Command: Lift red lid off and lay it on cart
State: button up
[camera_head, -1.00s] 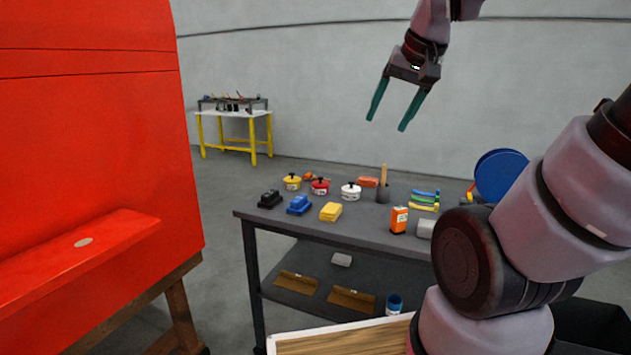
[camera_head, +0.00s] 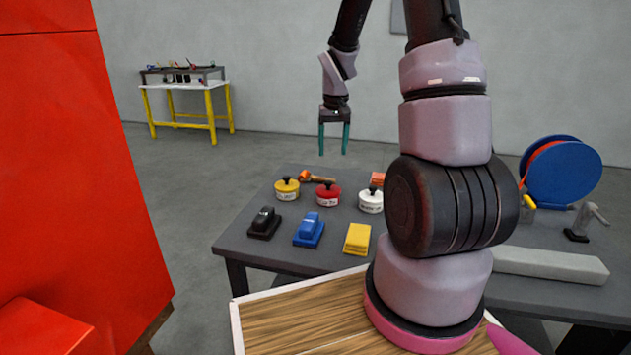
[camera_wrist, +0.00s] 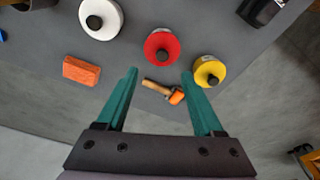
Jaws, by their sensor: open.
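The red lid (camera_head: 327,188) with its dark knob sits on a white pot on the grey cart (camera_head: 254,235). The lid also shows in the wrist view (camera_wrist: 161,47), beyond and between my fingertips. My gripper (camera_head: 334,154) is open and empty, held in the air above the cart's far side, apart from the lid. In the wrist view its two green fingers (camera_wrist: 160,73) point toward the row of pots. A pot with a yellow lid (camera_head: 287,184) stands left of the red one, and a pot with a white lid (camera_head: 371,194) right of it.
A blue reel (camera_head: 561,172) stands at the right.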

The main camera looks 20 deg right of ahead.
send_over(328, 181)
jog(key=s, duration=0.1)
notch_tip(328, 181, down, 6)
jog(key=shift+d+r, duration=0.1)
jog(key=shift+r, duration=0.15)
jog(key=shift+w+f, duration=0.2)
jog(key=shift+f, duration=1.3)
jog(key=shift+w+f, duration=0.15)
jog(key=shift+f, duration=1.3)
grip_shut()
